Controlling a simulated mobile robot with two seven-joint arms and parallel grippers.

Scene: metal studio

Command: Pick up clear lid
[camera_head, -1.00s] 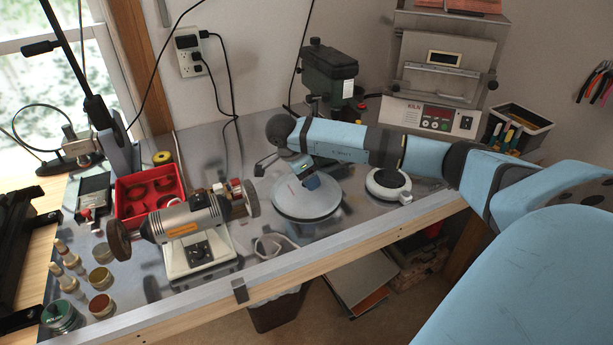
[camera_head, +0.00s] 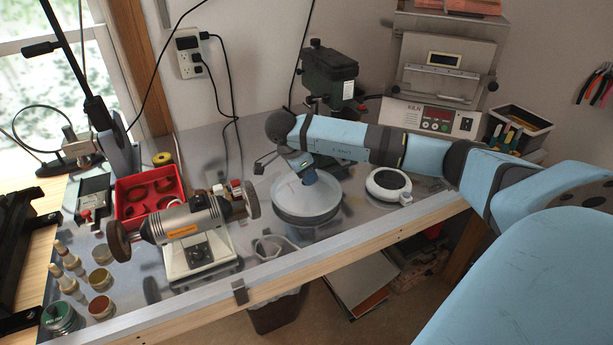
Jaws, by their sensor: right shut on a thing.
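The clear lid (camera_head: 292,205) is a pale, round, see-through disc in the middle of the bench. My right arm reaches in from the right, and its wrist bends down over the lid. My right gripper (camera_head: 309,178) is at the top middle of the lid and is shut on it; the fingertips are small and partly hidden by the wrist. A round rim shows just under the lid's front edge; I cannot tell how far apart the two are. My left gripper is not in view.
A bench grinder (camera_head: 186,224) and a red tray (camera_head: 136,191) stand left of the lid. A round white device (camera_head: 388,184) is close on the right. A green drill press (camera_head: 329,72) and a kiln (camera_head: 442,75) stand behind. The bench front edge is near.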

